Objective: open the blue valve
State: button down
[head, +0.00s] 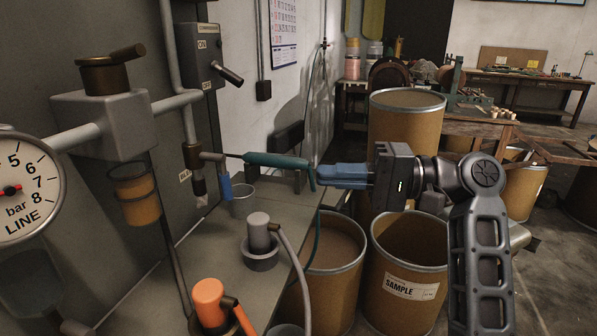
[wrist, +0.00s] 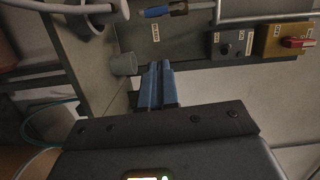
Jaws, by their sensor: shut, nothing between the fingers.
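The blue valve shows as a blue lever (head: 225,187) hanging down beside a brass and grey pipe fitting on the cabinet wall. In the wrist view the blue lever (wrist: 157,12) is at the top, just beyond and above my fingertips. My gripper (head: 322,174) has blue fingers pointing left toward the valve, some distance to its right. In the wrist view the fingers of my gripper (wrist: 159,66) lie together, with nothing between them.
A teal air gun (head: 275,160) lies between my fingertips and the valve in the head view; I cannot tell whether they touch. A grey cup (head: 242,200) stands below the valve. An orange-topped knob (head: 208,295) and a gauge (head: 20,190) are nearer. Drums (head: 405,262) stand below.

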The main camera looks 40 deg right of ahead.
jog(key=w+a+p, duration=0.1)
jog(key=w+a, duration=0.4)
jog(key=a, duration=0.5)
jog(key=shift+w+a, duration=0.25)
jog(key=shift+w, duration=0.15)
jog(key=shift+f, duration=0.1)
